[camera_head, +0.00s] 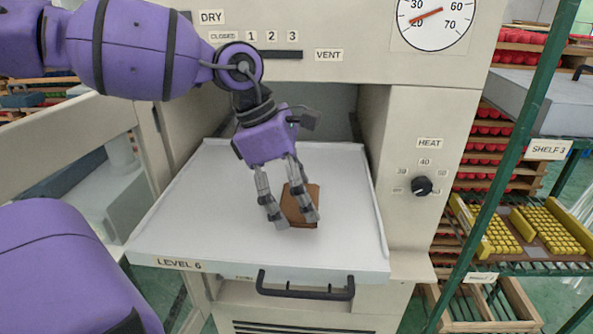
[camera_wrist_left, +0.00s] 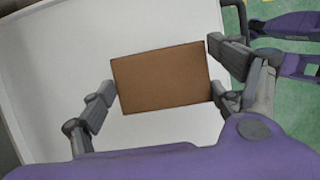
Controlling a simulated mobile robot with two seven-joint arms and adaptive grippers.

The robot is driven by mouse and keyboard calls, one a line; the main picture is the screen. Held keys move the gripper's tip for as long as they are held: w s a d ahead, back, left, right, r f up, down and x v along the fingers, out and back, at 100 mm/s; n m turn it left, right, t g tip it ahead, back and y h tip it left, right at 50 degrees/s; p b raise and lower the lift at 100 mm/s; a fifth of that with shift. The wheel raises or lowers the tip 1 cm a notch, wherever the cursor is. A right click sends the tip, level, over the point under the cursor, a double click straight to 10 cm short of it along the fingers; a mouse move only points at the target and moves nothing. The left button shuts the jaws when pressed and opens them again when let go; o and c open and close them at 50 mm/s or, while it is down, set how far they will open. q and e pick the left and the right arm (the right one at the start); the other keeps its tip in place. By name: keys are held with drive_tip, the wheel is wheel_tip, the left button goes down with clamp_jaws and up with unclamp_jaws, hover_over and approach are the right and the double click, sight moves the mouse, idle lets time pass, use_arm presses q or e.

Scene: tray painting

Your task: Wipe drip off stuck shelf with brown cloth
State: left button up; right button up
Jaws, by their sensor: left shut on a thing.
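The pulled-out white shelf (camera_head: 190,220) bears the label LEVEL 6 and has a dark handle (camera_head: 305,290) below its front edge. My left gripper (camera_head: 295,222) is over the right half of the shelf, pointing down. It is shut on the brown cloth (camera_head: 291,212), which looks like a flat, folded rectangle. In the left wrist view the brown cloth (camera_wrist_left: 162,78) shows between the two fingers, with white shelf surface around it. Whether the cloth touches the shelf is hard to tell. I see no drip on the bare parts; the area under the cloth is hidden.
The cabinet opening (camera_head: 340,115) is behind the shelf. A heat knob (camera_head: 422,186) is on the cabinet front to the right. A green rack (camera_head: 510,165) with yellow and red items stands at the right. Bare shelf lies to the left of my gripper.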

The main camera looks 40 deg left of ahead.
use_arm(q)
drive_tip(key=v, duration=0.3)
drive_tip(key=shift+w+d+p, duration=0.1)
drive_tip(key=shift+d+p, duration=0.25)
drive_tip(key=shift+p, duration=0.05)
drive_tip(key=shift+w+r, duration=0.15)
drive_tip(key=shift+r, duration=0.55)
drive_tip(key=shift+d+f, duration=0.1)
